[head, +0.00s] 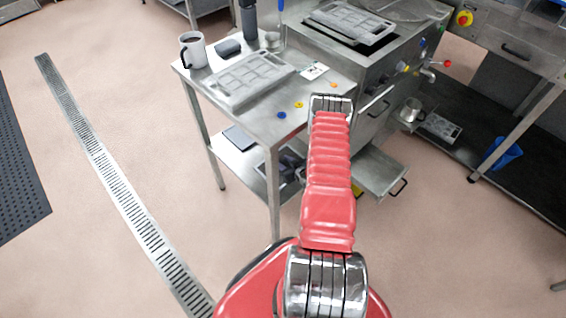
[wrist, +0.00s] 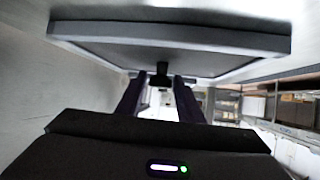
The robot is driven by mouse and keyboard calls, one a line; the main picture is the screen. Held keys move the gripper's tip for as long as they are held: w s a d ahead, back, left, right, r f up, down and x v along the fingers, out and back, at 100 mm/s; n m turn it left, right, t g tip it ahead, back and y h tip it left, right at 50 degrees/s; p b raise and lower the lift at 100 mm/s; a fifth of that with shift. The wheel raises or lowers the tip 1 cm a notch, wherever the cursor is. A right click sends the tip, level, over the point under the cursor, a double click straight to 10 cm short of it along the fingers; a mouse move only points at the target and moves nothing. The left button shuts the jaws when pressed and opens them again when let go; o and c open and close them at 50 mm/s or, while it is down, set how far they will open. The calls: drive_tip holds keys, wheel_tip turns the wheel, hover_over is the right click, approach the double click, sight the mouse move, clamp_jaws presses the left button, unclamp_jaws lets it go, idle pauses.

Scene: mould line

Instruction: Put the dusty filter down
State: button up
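In the wrist view, the two dark fingers of my gripper (wrist: 160,88) reach forward with a gap between them. A small black tab stands between their tips, but I cannot tell whether the fingers press on it. Just above the tips is a wide, flat grey panel (wrist: 170,36) with a thick front edge; it may be the dusty filter, but no dust can be made out. In the head view, my red arm reaches toward the front of the steel machine, and the gripper itself is hidden behind it. I cannot make out the filter there.
A steel table (head: 322,97) holds a mug (head: 193,50), a grey mould tray (head: 248,80) and small coloured discs. The steel machine (head: 375,85) stands beside it. An open drawer (head: 380,172) sticks out low down. Floor is clear left of the table, around the drain grate (head: 110,170).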

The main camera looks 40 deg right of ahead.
drive_tip(key=shift+o, duration=1.1)
drive_tip(key=shift+s+r, duration=0.1)
drive_tip(key=v, duration=1.2)
